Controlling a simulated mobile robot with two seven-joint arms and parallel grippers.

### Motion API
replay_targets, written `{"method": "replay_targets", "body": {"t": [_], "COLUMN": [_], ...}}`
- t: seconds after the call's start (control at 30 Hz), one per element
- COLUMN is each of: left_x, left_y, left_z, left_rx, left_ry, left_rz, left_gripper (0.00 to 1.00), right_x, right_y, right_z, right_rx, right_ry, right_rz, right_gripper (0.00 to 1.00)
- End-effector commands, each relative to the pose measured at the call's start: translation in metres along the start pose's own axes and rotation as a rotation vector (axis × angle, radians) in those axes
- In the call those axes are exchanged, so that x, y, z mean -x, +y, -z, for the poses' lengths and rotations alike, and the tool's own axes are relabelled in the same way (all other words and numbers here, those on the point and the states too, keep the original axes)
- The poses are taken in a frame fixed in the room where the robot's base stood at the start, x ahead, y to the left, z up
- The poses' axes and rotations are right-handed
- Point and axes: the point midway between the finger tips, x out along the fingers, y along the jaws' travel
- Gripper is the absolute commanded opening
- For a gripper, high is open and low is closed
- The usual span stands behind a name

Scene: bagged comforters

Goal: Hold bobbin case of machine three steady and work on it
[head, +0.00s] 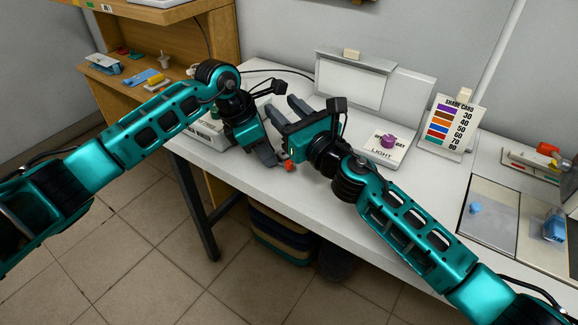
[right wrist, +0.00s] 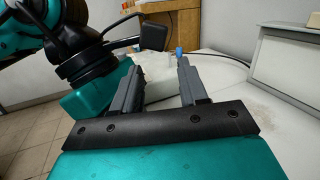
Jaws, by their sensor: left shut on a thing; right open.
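My left gripper (head: 270,154) is low over the front edge of the white table. It is shut, with a small red-orange thing (head: 289,167) at its fingertips; most of the grip is hidden. I cannot tell whether this is the bobbin case. My right gripper (head: 287,109) is open and empty just above the left one, its fingers pointing to the back left. In the right wrist view its two fingers (right wrist: 155,85) stand apart, and a small blue thing (right wrist: 179,52) shows by the right fingertip. A pale box (head: 207,134) stands behind the left gripper, partly hidden.
A light box with a purple knob (head: 388,141) and a shade card (head: 452,125) stand to the right on the white table (head: 330,205). Grey panels (head: 490,215) with blue pieces lie at far right. A wooden shelf unit (head: 215,45) stands at the back left. Bins sit under the table.

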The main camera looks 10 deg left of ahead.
Motion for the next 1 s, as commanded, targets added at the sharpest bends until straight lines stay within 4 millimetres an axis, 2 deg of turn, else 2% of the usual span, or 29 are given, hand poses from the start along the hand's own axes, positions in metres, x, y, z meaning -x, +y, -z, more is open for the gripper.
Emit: {"method": "replay_targets", "body": {"t": [0.27,0.6,0.8,1.0], "left_x": [0.000,0.000,0.000,0.000], "left_y": [0.000,0.000,0.000,0.000], "left_z": [0.000,0.000,0.000,0.000], "left_rx": [0.000,0.000,0.000,0.000], "left_ry": [-0.001,-0.001,-0.001,-0.001], "left_rz": [0.000,0.000,0.000,0.000], "left_gripper": [0.00,0.00,0.00,0.00], "right_x": [0.003,0.040,0.057,0.060], "right_y": [-0.003,0.001,0.002,0.002], "right_z": [0.025,0.075,0.089,0.091], "right_rx": [0.054,0.051,0.037,0.035], "right_ry": [0.088,0.346,0.439,0.456], "right_rz": [-0.315,-0.668,-0.763,-0.779], "right_gripper": [0.43,0.43,0.43,0.43]}}
